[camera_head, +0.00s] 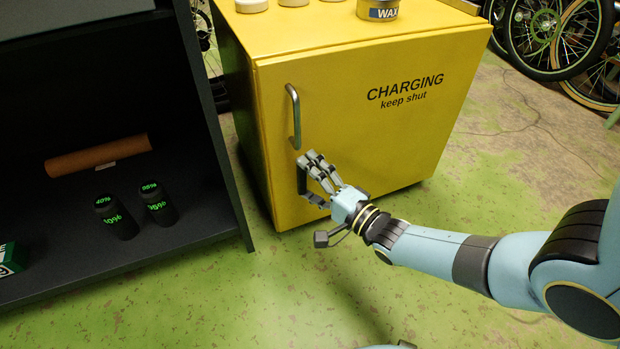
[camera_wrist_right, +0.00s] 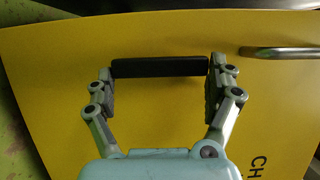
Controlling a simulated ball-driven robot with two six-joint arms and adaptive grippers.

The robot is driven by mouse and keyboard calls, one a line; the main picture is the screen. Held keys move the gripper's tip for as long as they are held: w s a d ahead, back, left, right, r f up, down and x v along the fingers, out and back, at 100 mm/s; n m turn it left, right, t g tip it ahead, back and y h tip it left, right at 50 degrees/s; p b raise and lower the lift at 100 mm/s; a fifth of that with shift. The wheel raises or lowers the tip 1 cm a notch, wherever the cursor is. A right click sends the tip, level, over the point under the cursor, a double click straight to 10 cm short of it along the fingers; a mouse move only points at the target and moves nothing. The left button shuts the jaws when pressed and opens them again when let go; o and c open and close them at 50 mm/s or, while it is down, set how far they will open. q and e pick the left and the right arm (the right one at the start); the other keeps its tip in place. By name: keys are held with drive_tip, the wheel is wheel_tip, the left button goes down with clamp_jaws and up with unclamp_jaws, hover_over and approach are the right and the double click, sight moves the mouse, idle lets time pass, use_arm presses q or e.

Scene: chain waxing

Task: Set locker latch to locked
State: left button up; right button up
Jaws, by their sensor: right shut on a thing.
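The yellow locker (camera_head: 370,135) stands shut, with "CHARGING keep shut" on its door. Its dark latch (camera_head: 301,178) sits low on the left of the door, below the metal handle (camera_head: 293,115). In the head view the latch stands upright. My right gripper (camera_head: 312,182) is shut on the latch. In the right wrist view the dark latch bar (camera_wrist_right: 160,67) lies between the two fingers of the right gripper (camera_wrist_right: 160,80), its ends at the fingers. The handle (camera_wrist_right: 282,53) shows at the right there. My left gripper is not in view.
A dark shelf (camera_head: 225,180) stands left of the locker, holding a brown roll (camera_head: 98,156), two black canisters (camera_head: 157,203) and a green box (camera_head: 10,258). A wax tin (camera_head: 377,10) sits on the locker. Bicycle wheels (camera_head: 552,35) are at the upper right. The green floor in front is mostly clear.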

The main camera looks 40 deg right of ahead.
drive_tip(key=o, duration=1.5)
drive_tip(key=shift+w, duration=0.1)
drive_tip(key=shift+c, duration=0.2)
drive_tip(key=s+d, duration=0.2)
drive_tip(key=s, duration=1)
